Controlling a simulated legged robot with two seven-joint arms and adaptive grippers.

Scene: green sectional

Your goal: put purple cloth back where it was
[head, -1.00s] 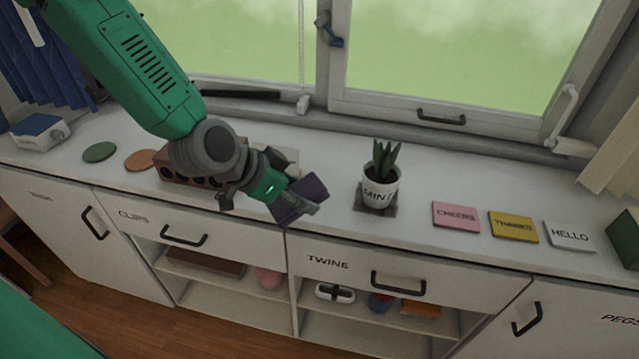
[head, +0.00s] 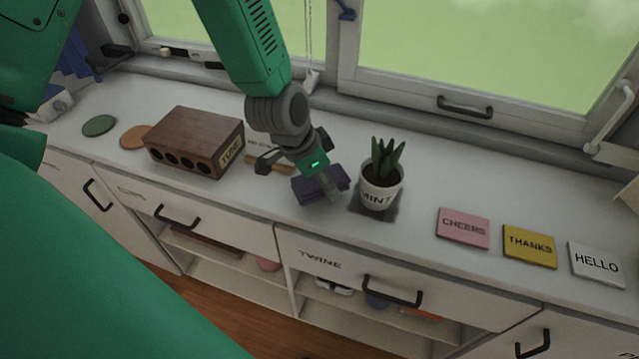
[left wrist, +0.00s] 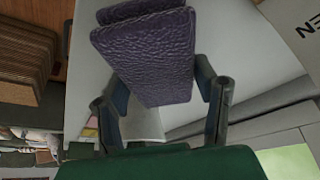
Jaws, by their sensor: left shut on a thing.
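The purple cloth (head: 314,184) is a folded, textured pad in the head view, at the end of my left arm, left of the mint pot. It fills the upper middle of the left wrist view (left wrist: 155,60). My left gripper (head: 305,183) is shut on the cloth, with a finger on each side of it in the left wrist view (left wrist: 160,100). I cannot tell whether the cloth touches the counter. My right gripper is not clearly in view.
The white counter (head: 260,215) holds a potted plant marked MINT (head: 380,185) on a dark square patch (head: 372,214), close right of the cloth. A brown holed block (head: 195,142) stands left. Pink CHEERS (head: 463,228), yellow THANKS (head: 529,245) and white HELLO (head: 597,264) cards lie right.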

